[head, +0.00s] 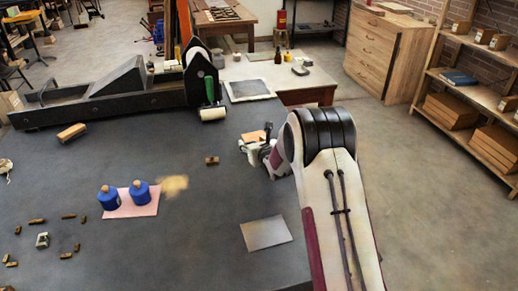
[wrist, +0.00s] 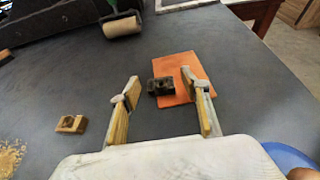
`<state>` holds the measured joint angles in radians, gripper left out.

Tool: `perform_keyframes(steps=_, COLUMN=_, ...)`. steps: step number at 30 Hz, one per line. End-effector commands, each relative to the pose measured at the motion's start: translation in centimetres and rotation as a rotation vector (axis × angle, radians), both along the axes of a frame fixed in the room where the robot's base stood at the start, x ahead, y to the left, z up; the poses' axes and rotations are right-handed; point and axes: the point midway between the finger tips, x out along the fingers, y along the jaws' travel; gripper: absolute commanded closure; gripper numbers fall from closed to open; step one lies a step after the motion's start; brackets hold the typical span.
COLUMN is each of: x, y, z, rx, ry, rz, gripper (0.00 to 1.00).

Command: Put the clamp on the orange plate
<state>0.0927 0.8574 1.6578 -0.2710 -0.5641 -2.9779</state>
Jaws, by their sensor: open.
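The clamp, as I take it, is a small black block with a grey top (wrist: 161,86). It sits at the left edge of the orange plate (wrist: 184,62), partly over the plate; I cannot tell whether it rests fully on it. My gripper (wrist: 160,78) is open, with one finger on either side of the block and a gap at each side. In the head view my gripper (head: 256,146) is low over the table, and the orange plate (head: 250,137) shows only in part behind it.
A brass piece (wrist: 71,124) lies left of my gripper. A roller (wrist: 122,25) stands beyond. Two blue pots (head: 140,192) sit on a pink plate (head: 128,210). A grey plate (head: 266,233) lies nearer. A blue round thing (wrist: 288,157) shows at the wrist view's lower right.

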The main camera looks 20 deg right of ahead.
Motion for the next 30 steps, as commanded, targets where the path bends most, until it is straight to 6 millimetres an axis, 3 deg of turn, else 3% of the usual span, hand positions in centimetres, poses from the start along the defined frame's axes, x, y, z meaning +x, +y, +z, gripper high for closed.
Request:
perform_keyframes(steps=11, x=-2.5, y=-0.2, z=1.1, rx=0.000, ry=0.000, rz=-0.001, gripper=0.54)
perform_keyframes(steps=30, x=-8.8, y=-0.6, z=3.6, rx=0.001, ry=0.000, rz=-0.001, gripper=0.54)
